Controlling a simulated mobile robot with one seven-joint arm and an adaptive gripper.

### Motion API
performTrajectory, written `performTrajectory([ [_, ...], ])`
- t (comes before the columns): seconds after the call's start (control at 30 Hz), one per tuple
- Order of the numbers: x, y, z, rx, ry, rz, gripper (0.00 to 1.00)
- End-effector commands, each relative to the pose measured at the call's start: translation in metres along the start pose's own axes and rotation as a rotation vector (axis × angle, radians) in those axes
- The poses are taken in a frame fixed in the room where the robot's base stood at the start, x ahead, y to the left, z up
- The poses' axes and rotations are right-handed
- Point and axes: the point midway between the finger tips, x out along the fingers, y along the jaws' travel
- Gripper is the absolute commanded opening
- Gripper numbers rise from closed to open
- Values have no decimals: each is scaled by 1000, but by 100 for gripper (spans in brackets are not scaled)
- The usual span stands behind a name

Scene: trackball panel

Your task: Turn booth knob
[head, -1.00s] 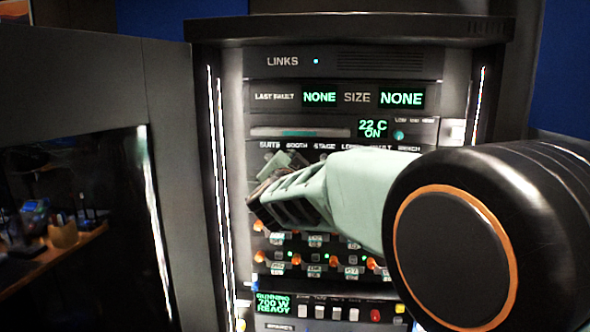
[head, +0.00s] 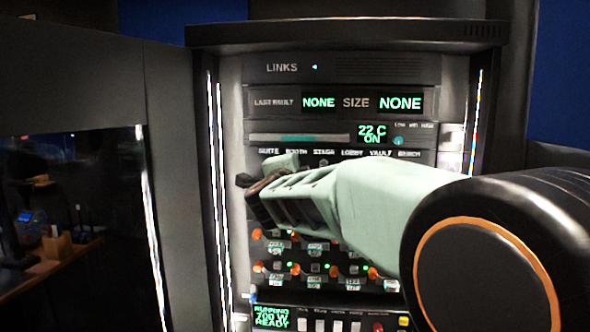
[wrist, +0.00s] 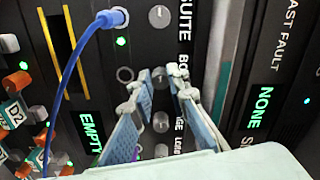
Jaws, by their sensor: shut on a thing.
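The booth knob (wrist: 159,77) is a small grey round knob in a row of knobs, beside the partly covered "BO…" label in the wrist view. In the head view the "BOOTH" label (head: 296,152) shows above my gripper (head: 262,183), but the knob itself is hidden behind it. In the wrist view my gripper (wrist: 163,79) has its pale blue fingers on either side of the booth knob and is shut on it. The suite knob (wrist: 159,17) sits apart at the top, beside "SUITE". Another knob (wrist: 160,121) of the row shows between the fingers, lower down.
A blue cable (wrist: 67,80) is plugged in near the knob row. Orange knobs (head: 257,234) fill the lower panels. The displays (head: 319,102) read "NONE". A dark cabinet door (head: 180,180) stands open at the left of the rack.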

Motion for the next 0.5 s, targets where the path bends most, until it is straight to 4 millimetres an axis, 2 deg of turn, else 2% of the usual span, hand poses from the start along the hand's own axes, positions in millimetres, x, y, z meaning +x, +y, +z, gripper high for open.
performTrajectory([
  [0.4, 0, 1, 1, 8, -1, 2, 0],
  [0.43, 0, 1, 1, 8, -1, 2, 16],
  [0.5, 0, 1, 1, 8, -1, 2, 24],
])
